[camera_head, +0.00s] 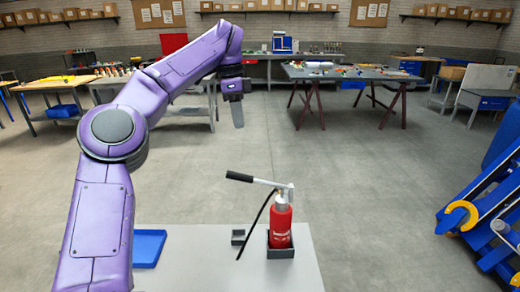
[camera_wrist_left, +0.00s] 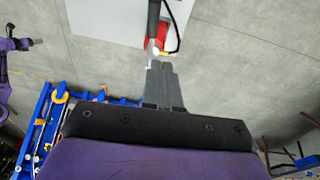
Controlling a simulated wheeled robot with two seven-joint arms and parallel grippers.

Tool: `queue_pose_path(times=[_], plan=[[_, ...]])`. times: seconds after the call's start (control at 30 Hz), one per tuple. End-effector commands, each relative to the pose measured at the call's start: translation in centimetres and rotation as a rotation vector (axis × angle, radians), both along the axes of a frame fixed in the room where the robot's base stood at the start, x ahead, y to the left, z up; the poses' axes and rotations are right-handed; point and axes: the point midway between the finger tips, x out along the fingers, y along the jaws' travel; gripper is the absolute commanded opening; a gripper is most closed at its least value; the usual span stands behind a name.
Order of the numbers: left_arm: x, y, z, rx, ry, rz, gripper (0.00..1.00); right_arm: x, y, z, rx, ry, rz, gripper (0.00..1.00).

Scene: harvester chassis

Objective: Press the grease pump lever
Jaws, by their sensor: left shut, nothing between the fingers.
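The grease pump (camera_head: 280,226) is a red cylinder with a silver head, upright in a dark holder (camera_head: 281,250) on the light grey table. Its lever (camera_head: 256,181) reaches left from the head, close to level, and ends in a black grip (camera_head: 239,177). A black hose hangs to its left. My left gripper (camera_head: 238,116) is shut and empty, pointing down, well above and beyond the lever in the head view. In the left wrist view the shut fingers (camera_wrist_left: 165,85) show below the pump (camera_wrist_left: 163,36), apart from it. My right gripper is not in the head view.
A blue tray (camera_head: 150,248) and a small dark holder (camera_head: 238,237) are on the grey table (camera_head: 205,270). Blue machinery with yellow parts (camera_head: 458,217) stands at the right. Workbenches stand far back, with open floor between.

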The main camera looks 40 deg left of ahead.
Motion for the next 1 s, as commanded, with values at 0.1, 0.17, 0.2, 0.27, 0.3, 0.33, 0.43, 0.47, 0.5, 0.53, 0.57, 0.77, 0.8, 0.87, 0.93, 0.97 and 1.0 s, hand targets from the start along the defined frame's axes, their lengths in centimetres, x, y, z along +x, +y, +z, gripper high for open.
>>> queue_pose_path(times=[0.1, 0.17, 0.2, 0.27, 0.3, 0.33, 0.43, 0.47, 0.5, 0.53, 0.57, 0.77, 0.8, 0.87, 0.93, 0.97, 1.0], plan=[[-0.4, 0.0, 0.9, -0.042, -0.017, 0.034, 0.00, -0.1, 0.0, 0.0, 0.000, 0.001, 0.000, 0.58], [-0.3, -0.1, 0.9, -0.043, -0.017, 0.034, 0.00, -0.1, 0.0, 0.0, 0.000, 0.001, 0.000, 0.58], [-0.2, -0.1, 0.8, -0.042, -0.015, 0.032, 0.00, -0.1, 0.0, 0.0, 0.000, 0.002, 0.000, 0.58], [0.0, -0.2, 0.7, -0.041, -0.014, 0.030, 0.00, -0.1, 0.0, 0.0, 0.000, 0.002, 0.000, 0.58], [0.0, -0.2, 0.7, -0.040, -0.013, 0.029, 0.00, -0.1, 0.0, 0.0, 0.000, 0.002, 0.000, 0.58], [0.1, -0.2, 0.7, -0.039, -0.012, 0.029, 0.00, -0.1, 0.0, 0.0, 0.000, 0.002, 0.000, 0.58], [0.1, -0.2, 0.1, -0.039, -0.011, 0.027, 0.00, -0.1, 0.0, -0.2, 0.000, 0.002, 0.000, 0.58], [0.1, -0.2, -0.2, -0.038, -0.010, 0.027, 0.00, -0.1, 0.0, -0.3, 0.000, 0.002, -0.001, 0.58], [0.1, -0.3, -0.8, -0.040, -0.009, 0.025, 0.00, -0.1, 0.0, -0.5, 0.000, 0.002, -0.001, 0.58], [0.1, -0.4, -1.3, -0.040, -0.009, 0.026, 0.00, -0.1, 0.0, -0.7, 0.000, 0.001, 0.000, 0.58], [0.1, -0.5, -1.9, -0.040, -0.009, 0.025, 0.00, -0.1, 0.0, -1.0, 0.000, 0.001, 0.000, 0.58], [0.2, -1.0, -6.0, -0.040, -0.008, 0.027, 0.00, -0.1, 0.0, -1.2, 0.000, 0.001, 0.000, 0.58], [0.3, -1.2, -6.9, -0.040, -0.009, 0.027, 0.00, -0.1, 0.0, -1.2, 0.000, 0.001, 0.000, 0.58], [0.3, -1.4, -8.0, -0.038, -0.009, 0.026, 0.00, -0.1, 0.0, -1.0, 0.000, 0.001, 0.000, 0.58], [0.4, -1.6, -9.4, -0.039, -0.010, 0.027, 0.00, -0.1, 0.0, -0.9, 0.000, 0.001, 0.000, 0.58], [0.2, -1.5, -9.8, -0.039, -0.011, 0.027, 0.00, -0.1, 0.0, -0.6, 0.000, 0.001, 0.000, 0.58], [-0.1, -1.4, -10.4, -0.039, -0.011, 0.027, 0.00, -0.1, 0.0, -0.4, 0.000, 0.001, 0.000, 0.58]])
